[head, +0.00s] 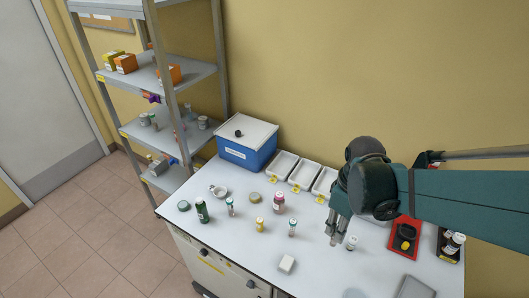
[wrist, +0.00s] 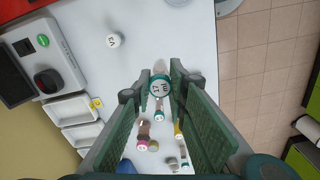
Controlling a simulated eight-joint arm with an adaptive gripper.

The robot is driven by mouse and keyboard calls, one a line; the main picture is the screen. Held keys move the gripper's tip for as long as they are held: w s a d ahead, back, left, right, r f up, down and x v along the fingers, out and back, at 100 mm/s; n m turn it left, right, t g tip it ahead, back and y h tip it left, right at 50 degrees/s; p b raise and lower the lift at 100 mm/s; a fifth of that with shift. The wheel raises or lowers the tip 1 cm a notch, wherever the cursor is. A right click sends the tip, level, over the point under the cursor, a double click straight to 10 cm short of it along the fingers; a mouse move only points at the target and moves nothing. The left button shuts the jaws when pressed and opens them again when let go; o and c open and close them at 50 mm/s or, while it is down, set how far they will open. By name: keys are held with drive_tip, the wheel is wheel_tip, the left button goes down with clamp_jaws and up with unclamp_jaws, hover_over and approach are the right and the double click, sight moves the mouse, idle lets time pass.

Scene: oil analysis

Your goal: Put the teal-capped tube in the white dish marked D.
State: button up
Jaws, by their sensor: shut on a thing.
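My gripper (head: 336,226) is shut on a tube with a white-topped, teal-ringed cap (wrist: 160,85). The cap sits between the fingertips in the wrist view, its printed marks too small to read surely. In the head view the fingers point down over the bench and mostly hide the tube. Other teal-capped tubes stand on the bench, one to the left of my gripper (head: 292,228) and one farther left (head: 230,207). White dishes stand along the wall: left (head: 282,165), middle (head: 304,174) and right (head: 325,183). Their yellow tags are unreadable, so D cannot be told.
A blue box (head: 246,146) stands left of the dishes. A white-capped vial (head: 351,243) is close right of my gripper. A red tray (head: 394,249) lies farther right.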

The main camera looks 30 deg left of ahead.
wheel_tip(320, 180, up, 2)
drive_tip(key=shift+r, duration=0.1)
drive_tip(key=w+a+r, duration=0.1)
drive_tip(key=w+a, duration=0.2)
drive_tip(key=a, duration=0.7)
drive_tip(key=w+a+p, duration=0.1)
drive_tip(key=w+a, duration=0.2)
drive_tip(key=a, duration=0.7)
drive_tip(key=w+a+r, duration=0.1)
drive_tip(key=w+a, duration=0.2)
drive_tip(key=a, duration=0.8)
drive_tip(key=s+a+f, duration=0.1)
drive_tip(key=s+a, duration=0.1)
drive_tip(key=a, duration=0.9)
drive_tip(key=s+a+f, duration=0.1)
drive_tip(key=a, duration=1)
drive_tip(key=shift+n, duration=0.4)
drive_tip(key=shift+d+f+p, duration=0.2)
drive_tip(key=shift+f+p, duration=0.1)
drive_tip(key=shift+f, duration=2.35)
wheel_tip(320, 180, down, 6)
